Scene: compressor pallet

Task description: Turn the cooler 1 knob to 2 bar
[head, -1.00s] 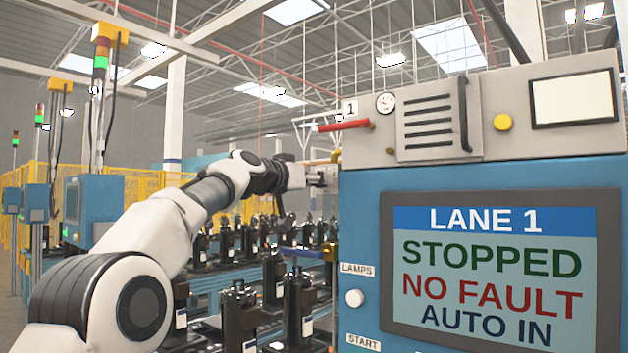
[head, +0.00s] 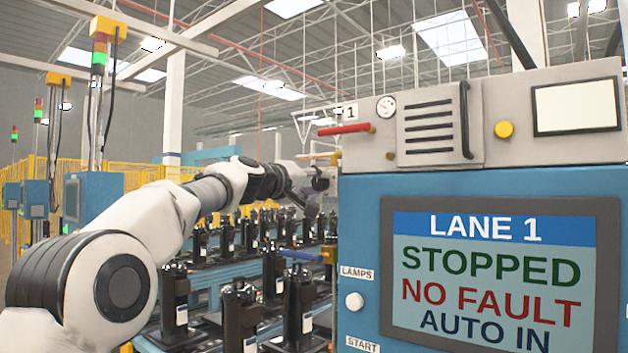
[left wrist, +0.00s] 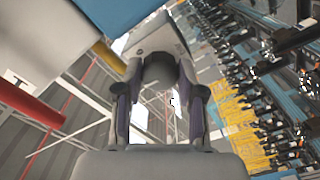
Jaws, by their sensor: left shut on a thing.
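My left gripper (head: 320,181) is at the left side of the blue and beige cabinet, below the red lever. In the left wrist view, the two fingers of the left gripper (left wrist: 160,112) stand on either side of a dark grey rounded knob (left wrist: 158,72) and are shut on it. The knob is hidden from the head view by the gripper and cabinet edge. A small round gauge (head: 386,106) is on the cabinet front beside the "1" label (head: 350,111); its needle is too small to read. My right gripper is not in view.
The red lever (head: 346,129) and a yellow-orange handle (head: 318,156) stick out left just above my gripper. The cabinet screen (head: 490,275) reads LANE 1, STOPPED, NO FAULT, AUTO IN. Several black compressors (head: 240,315) stand on the racks below my arm.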

